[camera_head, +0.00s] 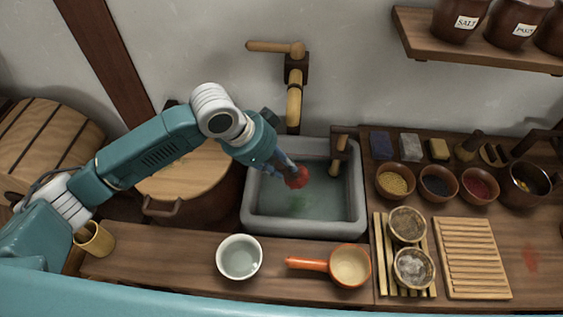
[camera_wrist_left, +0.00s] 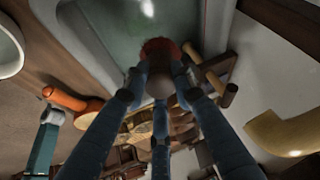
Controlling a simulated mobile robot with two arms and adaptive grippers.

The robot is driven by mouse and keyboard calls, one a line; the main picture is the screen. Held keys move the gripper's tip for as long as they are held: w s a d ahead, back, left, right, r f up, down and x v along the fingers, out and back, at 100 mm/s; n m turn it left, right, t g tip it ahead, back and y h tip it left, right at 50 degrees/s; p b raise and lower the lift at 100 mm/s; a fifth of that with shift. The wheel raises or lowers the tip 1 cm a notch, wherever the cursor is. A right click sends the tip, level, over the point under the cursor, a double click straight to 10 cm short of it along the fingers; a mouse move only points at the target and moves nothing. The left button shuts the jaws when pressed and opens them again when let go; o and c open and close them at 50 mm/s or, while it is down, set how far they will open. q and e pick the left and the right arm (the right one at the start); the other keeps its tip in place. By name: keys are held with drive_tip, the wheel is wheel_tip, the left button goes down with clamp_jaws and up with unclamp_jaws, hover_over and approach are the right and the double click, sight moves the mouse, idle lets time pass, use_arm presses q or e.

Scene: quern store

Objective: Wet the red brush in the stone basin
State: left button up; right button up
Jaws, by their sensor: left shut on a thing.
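The stone basin (camera_head: 254,212) is a grey rectangular sink holding greenish water, set into the counter below a tap. It also shows at the top of the left wrist view (camera_wrist_left: 85,40). My left gripper (camera_head: 284,169) reaches over the basin from the left and is shut on the red brush (camera_head: 297,177). In the left wrist view, the left gripper's fingers (camera_wrist_left: 155,95) close around the brush, whose red end (camera_wrist_left: 160,47) points away over the water. I cannot tell whether the bristles touch the water. My right gripper is not in view.
A wooden tap (camera_head: 293,105) hangs behind the basin, and a wooden handle (camera_head: 340,155) stands at its right rear edge. A white bowl (camera_head: 239,258) and an orange-handled ladle (camera_head: 349,266) lie in front. Powder bowls (camera_head: 396,181) and slatted racks (camera_head: 472,258) fill the right side.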

sight(285, 180)
use_arm(q)
wheel_tip(285, 180, down, 5)
drive_tip(key=shift+f+b, duration=0.2)
drive_tip(key=shift+b, duration=0.55)
drive_tip(key=shift+f+b, duration=0.45)
drive_tip(key=shift+f, duration=1)
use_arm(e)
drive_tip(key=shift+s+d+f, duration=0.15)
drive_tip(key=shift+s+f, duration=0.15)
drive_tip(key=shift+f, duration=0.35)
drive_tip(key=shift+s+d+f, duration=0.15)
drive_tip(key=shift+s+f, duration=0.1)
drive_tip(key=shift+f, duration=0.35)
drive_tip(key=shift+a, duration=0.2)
use_arm(q)
wheel_tip(285, 180, up, 2)
drive_tip(key=shift+r+p, duration=0.1)
drive_tip(key=shift+p, duration=1.05)
wheel_tip(285, 180, up, 6)
drive_tip(key=p, duration=0.6)
drive_tip(key=shift+p, duration=0.4)
wheel_tip(285, 180, up, 4)
drive_tip(key=p, duration=0.4)
drive_tip(key=shift+r+p, duration=0.2)
drive_tip(key=shift+p, duration=0.15)
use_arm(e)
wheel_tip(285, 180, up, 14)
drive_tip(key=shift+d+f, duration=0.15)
